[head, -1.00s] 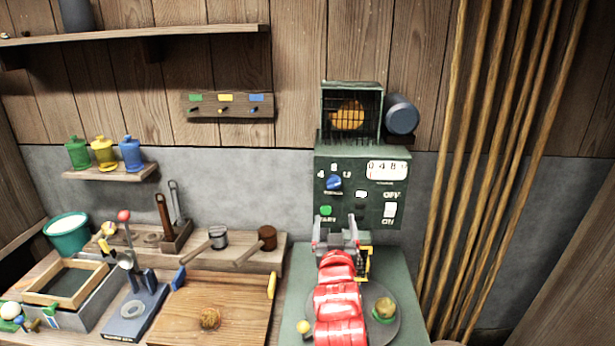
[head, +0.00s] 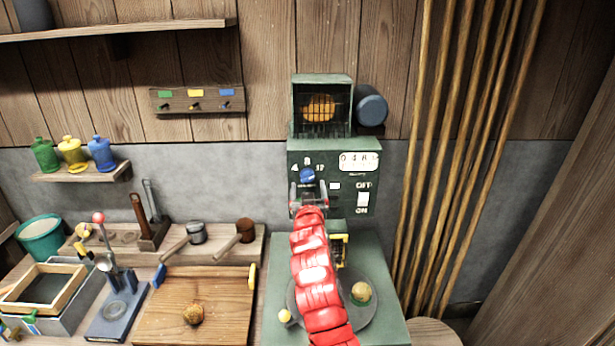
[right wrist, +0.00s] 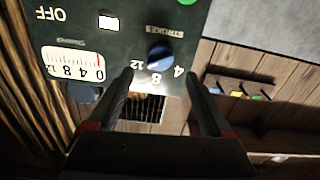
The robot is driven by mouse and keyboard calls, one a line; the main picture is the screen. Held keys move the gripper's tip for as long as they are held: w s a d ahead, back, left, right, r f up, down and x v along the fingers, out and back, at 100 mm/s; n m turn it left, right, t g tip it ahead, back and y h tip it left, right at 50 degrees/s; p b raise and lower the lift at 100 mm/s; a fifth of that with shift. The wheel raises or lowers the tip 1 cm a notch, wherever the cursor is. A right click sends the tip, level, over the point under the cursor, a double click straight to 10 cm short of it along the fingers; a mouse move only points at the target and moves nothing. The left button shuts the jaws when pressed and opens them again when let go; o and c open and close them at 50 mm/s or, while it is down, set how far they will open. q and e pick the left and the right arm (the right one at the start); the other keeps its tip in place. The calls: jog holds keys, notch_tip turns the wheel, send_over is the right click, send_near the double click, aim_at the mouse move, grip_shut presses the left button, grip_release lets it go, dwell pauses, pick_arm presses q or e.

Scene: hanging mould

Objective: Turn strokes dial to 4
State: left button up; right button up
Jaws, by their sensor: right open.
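The strokes dial (head: 307,175) is a blue knob on the dark green control panel (head: 330,190), with the marks 4, 8 and 12 around it. In the right wrist view the strokes dial (right wrist: 158,56) appears upside down, with its STROKES label; I cannot tell surely which mark it points at. My right gripper (head: 308,192) is at the panel, just below the dial. In the right wrist view my right gripper (right wrist: 160,76) is open and empty, its dark fingers reaching toward the dial, which shows between and beyond the tips. My left gripper is not in view.
An OFF/ON switch (head: 362,203) and a counter scale (head: 358,161) are on the panel's right side. A round plate (head: 370,315) is below my red right arm.

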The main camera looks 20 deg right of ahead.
aim_at(307, 178)
jog(key=shift+p+x, duration=0.3)
jog(key=shift+x, duration=2.15)
grip_shut()
